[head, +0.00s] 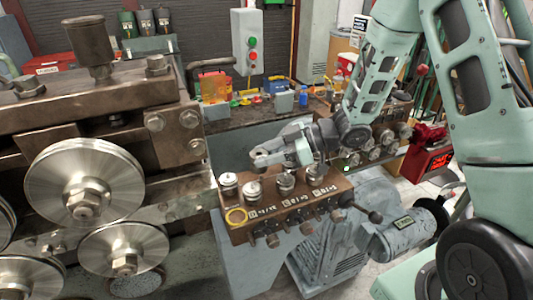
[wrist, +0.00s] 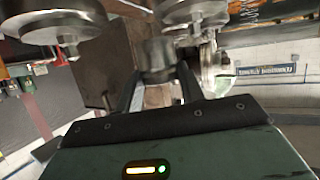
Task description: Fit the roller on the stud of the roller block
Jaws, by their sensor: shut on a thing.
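My gripper (head: 274,155) reaches left from the arm and is shut on a small grey round piece, likely the roller (head: 261,157). In the wrist view the dark grey roller (wrist: 157,55) sits between the two fingertips (wrist: 158,75). I cannot tell which stud belongs to the roller block; no bare stud shows clearly.
The coiler with large steel wheels (head: 84,183) fills the left; wheels also show at the top of the wrist view (wrist: 62,14). A lever with a black ball (head: 375,217) sticks out right of the block. A bench (head: 240,124) with small items lies behind.

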